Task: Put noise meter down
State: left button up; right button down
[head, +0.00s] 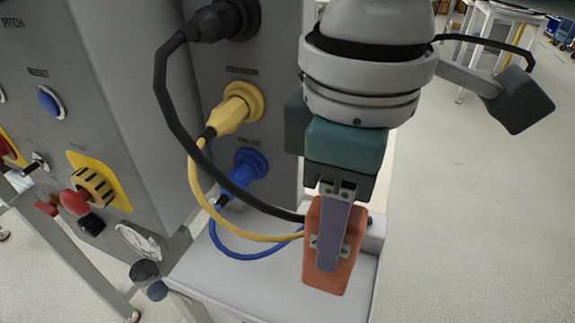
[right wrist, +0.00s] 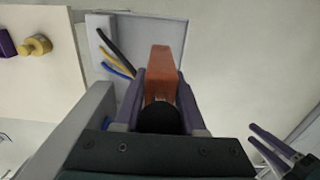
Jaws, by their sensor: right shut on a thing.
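The noise meter (head: 345,268) is an orange-red handheld body with a small label. My right gripper (head: 333,240) is shut on it, with a purple finger across its face. The meter is over a pale grey shelf (head: 225,262); I cannot tell whether it touches the shelf. In the right wrist view the orange body (right wrist: 160,72) sits between the purple fingers, with its dark round end (right wrist: 160,118) nearest the camera. My left gripper (right wrist: 268,146) shows at the lower right of that view, its two purple fingers apart and empty.
A grey panel (head: 130,120) stands at the left, with knobs, a blue button and a gauge. Black, yellow (head: 232,110) and blue (head: 246,168) plugs sit in its side; their cables run behind the meter. The floor at right is clear; a table (head: 495,25) stands far back.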

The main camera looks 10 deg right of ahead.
notch_tip(320, 180, down, 5)
jog(key=shift+f+b, duration=0.2)
jog(key=shift+b, duration=0.2)
jog(key=shift+f, duration=0.15)
jog(key=shift+f, duration=0.15)
jog(key=shift+c, duration=2.4)
grip_release()
jog(key=shift+d, duration=0.1)
notch_tip(320, 180, up, 12)
jog(key=shift+r+p, duration=0.2)
jog(key=shift+p, duration=0.65)
